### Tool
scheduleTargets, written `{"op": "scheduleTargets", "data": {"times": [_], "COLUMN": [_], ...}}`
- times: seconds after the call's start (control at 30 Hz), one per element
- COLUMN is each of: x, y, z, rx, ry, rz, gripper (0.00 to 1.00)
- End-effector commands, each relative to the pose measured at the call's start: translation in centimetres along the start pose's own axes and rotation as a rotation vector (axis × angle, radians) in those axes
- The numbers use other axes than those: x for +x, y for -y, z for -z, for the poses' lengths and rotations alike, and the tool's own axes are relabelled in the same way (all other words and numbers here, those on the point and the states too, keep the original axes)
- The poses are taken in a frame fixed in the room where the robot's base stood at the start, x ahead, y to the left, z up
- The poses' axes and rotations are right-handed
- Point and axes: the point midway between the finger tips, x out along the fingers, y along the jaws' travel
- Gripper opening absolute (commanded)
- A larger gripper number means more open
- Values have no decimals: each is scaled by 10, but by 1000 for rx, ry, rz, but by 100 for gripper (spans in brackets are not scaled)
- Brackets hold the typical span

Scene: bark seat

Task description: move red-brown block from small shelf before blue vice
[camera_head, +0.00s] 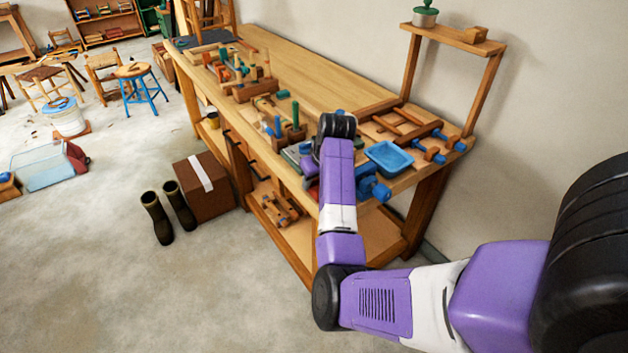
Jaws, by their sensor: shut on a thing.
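The blue vice (373,186) is at the front edge of the workbench, just right of my forearm, which hides part of it. The small shelf (436,34) stands raised on wooden legs at the bench's right end. My gripper (311,184) points down over the bench's front edge, left of the vice, mostly hidden by my arm. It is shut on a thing. A small reddish patch (314,192) at its tip looks like the red-brown block, too small and covered to see its shape.
A blue tray (389,157) and blue-ended wooden clamps (428,152) lie right of my wrist. Several tools and wooden blocks crowd the bench's left part. A green-topped pot (425,15) and a brown wooden piece (474,35) sit on the small shelf.

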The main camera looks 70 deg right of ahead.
Motion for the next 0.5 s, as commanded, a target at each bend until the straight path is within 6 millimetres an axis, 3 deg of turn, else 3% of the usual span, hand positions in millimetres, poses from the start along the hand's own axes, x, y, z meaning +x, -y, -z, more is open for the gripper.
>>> {"op": "scheduleTargets", "data": {"times": [0.5], "x": [5], "y": [0], "z": [-2], "rx": [0], "ry": [0], "rz": [1], "gripper": [0]}}
